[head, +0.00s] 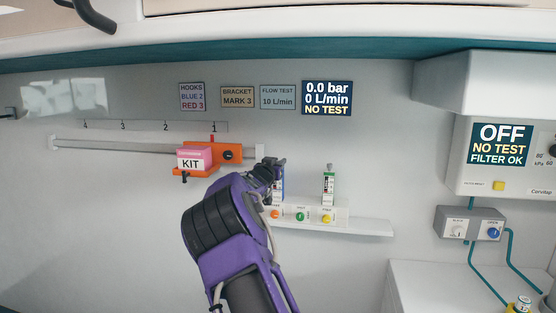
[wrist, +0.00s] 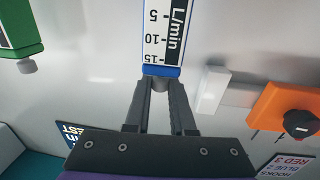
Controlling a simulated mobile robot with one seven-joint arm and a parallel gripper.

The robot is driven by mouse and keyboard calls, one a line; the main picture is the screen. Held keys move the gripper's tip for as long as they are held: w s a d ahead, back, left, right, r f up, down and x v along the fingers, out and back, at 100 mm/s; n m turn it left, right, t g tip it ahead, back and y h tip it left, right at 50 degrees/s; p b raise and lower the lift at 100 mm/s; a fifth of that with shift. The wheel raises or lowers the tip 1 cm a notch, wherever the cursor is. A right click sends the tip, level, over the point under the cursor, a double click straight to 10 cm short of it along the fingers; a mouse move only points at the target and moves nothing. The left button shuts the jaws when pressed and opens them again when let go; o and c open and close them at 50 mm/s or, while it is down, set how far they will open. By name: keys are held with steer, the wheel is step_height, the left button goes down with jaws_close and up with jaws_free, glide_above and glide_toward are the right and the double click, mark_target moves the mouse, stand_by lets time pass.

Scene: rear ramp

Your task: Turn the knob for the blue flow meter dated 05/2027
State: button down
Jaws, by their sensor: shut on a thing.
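The blue flow meter (head: 279,187) stands upright at the left of the white wall unit, partly hidden behind my arm. In the wrist view it shows upside down as a blue-edged L/min scale (wrist: 163,42). My gripper (head: 273,163) is at its top end. I cannot read a date on either meter.
Orange, green and yellow buttons sit on the white shelf (head: 365,225) below the meters. An orange bracket (head: 213,160) with a pink KIT box (head: 194,158) is on the rail to the left. The wall display (head: 326,97) reads 0.0 bar, 0 L/min, NO TEST.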

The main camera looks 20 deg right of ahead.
steer(key=shift+f, duration=0.1)
stand_by(0.6)
steer(key=c, duration=0.8)
jaws_free()
steer(key=shift+o, duration=0.2)
steer(key=b+v, duration=0.1)
steer(key=v, duration=1.6)
steer(key=shift+a+b, duration=0.3)
steer(key=shift+a, duration=0.1)
steer(key=shift+w, duration=0.1)
